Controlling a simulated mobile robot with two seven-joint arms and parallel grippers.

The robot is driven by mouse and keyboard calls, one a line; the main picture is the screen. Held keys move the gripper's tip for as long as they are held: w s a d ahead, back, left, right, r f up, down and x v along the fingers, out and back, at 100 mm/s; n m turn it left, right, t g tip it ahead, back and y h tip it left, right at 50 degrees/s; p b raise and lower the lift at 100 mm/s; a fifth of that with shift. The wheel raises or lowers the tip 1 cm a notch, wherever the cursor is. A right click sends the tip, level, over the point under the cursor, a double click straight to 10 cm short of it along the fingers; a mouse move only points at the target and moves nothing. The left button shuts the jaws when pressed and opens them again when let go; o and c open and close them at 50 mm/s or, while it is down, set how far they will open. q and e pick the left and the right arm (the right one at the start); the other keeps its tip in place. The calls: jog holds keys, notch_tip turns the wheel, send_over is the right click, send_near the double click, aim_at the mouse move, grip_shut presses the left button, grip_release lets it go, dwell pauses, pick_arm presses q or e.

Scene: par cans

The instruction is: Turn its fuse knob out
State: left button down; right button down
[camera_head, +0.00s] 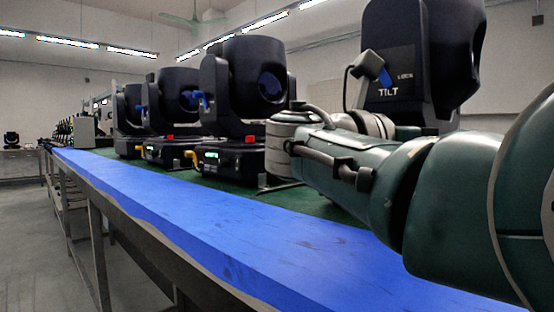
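No fuse knob can be made out. The nearest moving-head light (450,50) is large and dark, at the upper right, with "TILT" printed on its side and a blue lever (375,66) there. Its base is hidden behind my green and grey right arm (400,185), which comes in from the right and bends at a grey joint in front of the light. I cannot make out the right gripper's fingers; the end of the arm appears hidden. My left arm and gripper are not in view.
Several similar moving-head lights (255,90) stand in a row on a green-topped bench (320,203) with a blue front edge (215,235). Yellow parts (193,158) stick out from some bases. The grey floor (40,240) at the left is clear.

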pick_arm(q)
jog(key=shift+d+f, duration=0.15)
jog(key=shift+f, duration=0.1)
pick_arm(e)
jog(key=shift+f, duration=0.1)
jog(key=c, duration=0.7)
grip_release()
jog(key=shift+d, duration=0.1)
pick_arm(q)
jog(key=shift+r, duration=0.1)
